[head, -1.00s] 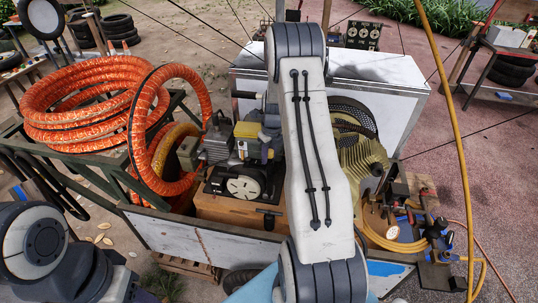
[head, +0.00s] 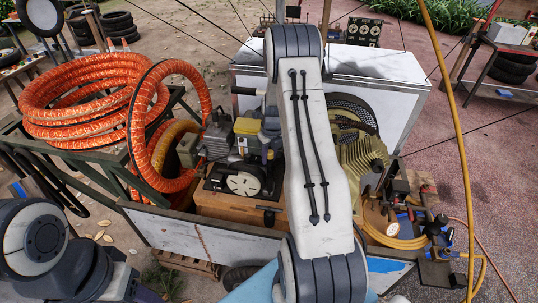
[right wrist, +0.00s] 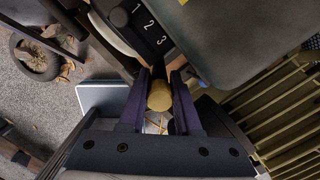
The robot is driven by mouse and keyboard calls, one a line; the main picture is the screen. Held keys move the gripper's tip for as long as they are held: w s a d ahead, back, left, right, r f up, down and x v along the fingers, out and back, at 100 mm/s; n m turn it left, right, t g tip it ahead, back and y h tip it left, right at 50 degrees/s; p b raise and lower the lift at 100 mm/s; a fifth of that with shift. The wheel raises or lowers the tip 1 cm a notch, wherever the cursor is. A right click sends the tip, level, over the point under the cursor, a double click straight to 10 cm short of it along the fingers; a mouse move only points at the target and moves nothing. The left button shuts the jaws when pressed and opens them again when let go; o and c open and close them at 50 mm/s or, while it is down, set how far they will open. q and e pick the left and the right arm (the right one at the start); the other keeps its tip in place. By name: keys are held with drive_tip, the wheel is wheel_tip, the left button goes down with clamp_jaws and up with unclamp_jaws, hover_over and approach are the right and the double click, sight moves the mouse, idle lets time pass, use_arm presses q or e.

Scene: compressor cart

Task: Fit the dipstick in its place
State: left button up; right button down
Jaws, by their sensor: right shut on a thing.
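My right gripper (right wrist: 159,84) is shut on the dipstick (right wrist: 159,96), whose round, dull-yellow end shows between the two dark fingers in the right wrist view. The rest of the dipstick is hidden, and I cannot tell whether its tip touches anything. Past the fingers is a black panel marked 1 2 3 (right wrist: 146,24), beside a dark grey housing (right wrist: 237,40). In the head view the yellow and grey engine (head: 247,127) stands on the cart, just left of my right arm. My left gripper is out of view.
An orange hose coil (head: 75,90) lies on a frame at the left. A finned yellowish compressor part (head: 362,160) stands right of my arm. Tools and a yellow hose (head: 395,240) lie at the cart's right end. A white panel (head: 375,90) stands behind.

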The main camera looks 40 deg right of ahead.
drive_tip(key=shift+m, duration=0.8)
drive_tip(key=shift+c, duration=1)
unclamp_jaws()
drive_tip(key=shift+r+p, duration=2)
drive_tip(key=shift+r, duration=0.35)
drive_tip(key=shift+d+f+n+b, duration=0.15)
drive_tip(key=shift+n+b, duration=0.15)
drive_tip(key=shift+n, duration=0.9)
drive_tip(key=n, duration=0.5)
drive_tip(key=shift+y+b, duration=0.35)
drive_tip(key=shift+y, duration=0.05)
drive_tip(key=n, duration=0.6)
drive_tip(key=shift+w+g+y, duration=0.1)
drive_tip(key=shift+g+y, duration=0.2)
